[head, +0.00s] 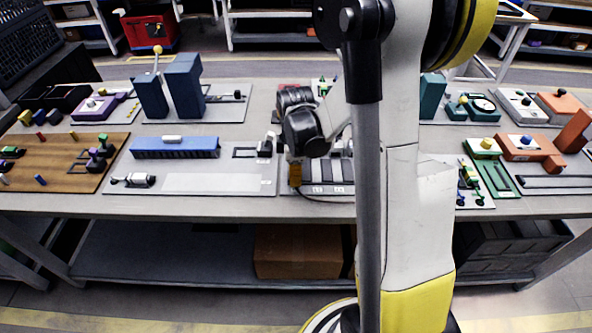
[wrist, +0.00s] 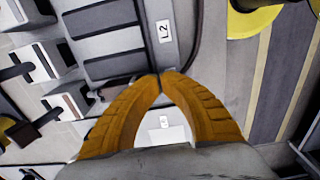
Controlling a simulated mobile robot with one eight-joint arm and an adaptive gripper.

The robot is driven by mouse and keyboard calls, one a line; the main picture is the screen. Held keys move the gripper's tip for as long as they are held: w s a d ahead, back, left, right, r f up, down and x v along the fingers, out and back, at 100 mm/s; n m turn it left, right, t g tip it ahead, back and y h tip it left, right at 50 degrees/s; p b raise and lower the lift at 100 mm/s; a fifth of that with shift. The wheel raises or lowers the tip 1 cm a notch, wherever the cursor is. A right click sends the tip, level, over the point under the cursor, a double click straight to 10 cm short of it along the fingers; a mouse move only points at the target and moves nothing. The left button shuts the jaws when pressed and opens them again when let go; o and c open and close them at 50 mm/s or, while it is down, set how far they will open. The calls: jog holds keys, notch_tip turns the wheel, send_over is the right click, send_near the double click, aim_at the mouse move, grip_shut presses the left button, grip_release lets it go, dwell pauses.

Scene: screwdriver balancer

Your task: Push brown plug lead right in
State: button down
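My gripper (head: 295,184) points down at the front edge of a board in the middle of the table. In the wrist view its two ridged orange-brown fingers (wrist: 160,76) meet at the tips, so it is shut. A thin dark lead (wrist: 196,35) curves down to the fingertips; in the head view the lead (head: 325,201) runs right from just below them. I make out no brown plug apart from the fingers; it may be hidden at or under the tips. I cannot tell whether anything is pinched between them.
White blocks (wrist: 37,60) with black parts stand left in the wrist view. Grey strips with an "L2" label (wrist: 164,32) lie ahead. A board with a blue rail (head: 175,147) is left of my gripper. My arm hides part of the table; its front strip (head: 150,203) is clear.

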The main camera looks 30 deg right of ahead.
jog(key=shift+w+d, duration=0.55)
jog(key=shift+w, duration=0.2)
dwell(0.7)
jog(key=shift+s+a, duration=0.1)
jog(key=shift+s+a+r, duration=0.1)
jog(key=shift+s+a, duration=0.15)
jog(key=shift+s, duration=0.15)
notch_tip(320, 180, up, 7)
jog(key=p, duration=0.5)
dwell(0.3)
